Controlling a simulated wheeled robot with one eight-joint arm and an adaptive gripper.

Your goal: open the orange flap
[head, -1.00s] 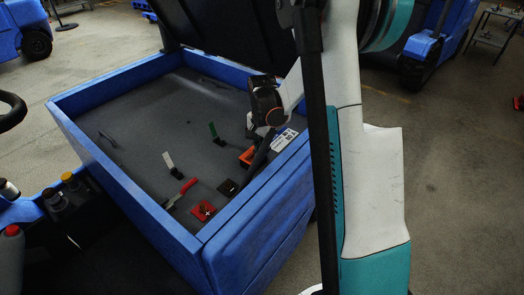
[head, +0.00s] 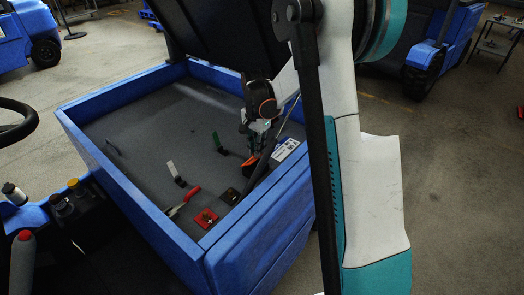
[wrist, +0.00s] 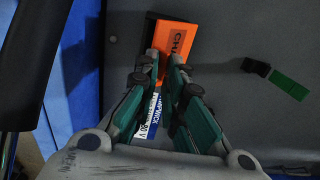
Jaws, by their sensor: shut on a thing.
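The orange flap (wrist: 178,40) with dark lettering shows at the top middle of the wrist view. In the head view only a small orange part (head: 249,163) shows, low in the blue bin near its right wall; my arm hides much of the rest. My gripper (wrist: 167,62) has its fingertips on either side of the near edge of the orange piece, closed on it. In the head view my gripper (head: 258,140) reaches down into the bin from above.
The blue bin (head: 95,160) has raised walls around a grey floor. A green flap (head: 217,143), a white flap (head: 173,169), red-handled pliers (head: 184,201), a red block (head: 206,217) and a black block (head: 230,196) stand nearby. A white label (head: 285,151) lies beside the orange piece.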

